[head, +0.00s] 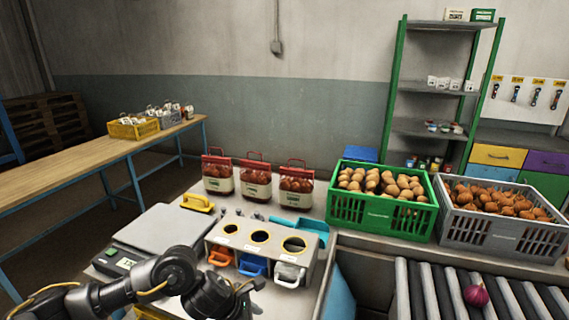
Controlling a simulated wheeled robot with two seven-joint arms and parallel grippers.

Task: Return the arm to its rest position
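My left arm (172,272) comes in from the lower left and bends over the front of the bench, beside the scale. The dark end of this arm, with my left gripper (243,288), is low in the picture, in front of the grading box. Its fingers do not show clearly, so I cannot tell whether they are open or shut, and no held object is visible. My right arm and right gripper are not in view. Three filled sacks (218,175) (256,181) (296,187) with red tops and pale labels stand upright in a row on the bench.
A scale (160,232) and a box with round holes (258,240) and coloured handles stand near the arm. A green crate (383,219) holds potatoes; a grey crate (495,236) holds brown onions. A red onion (476,294) lies on the roller conveyor (420,290).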

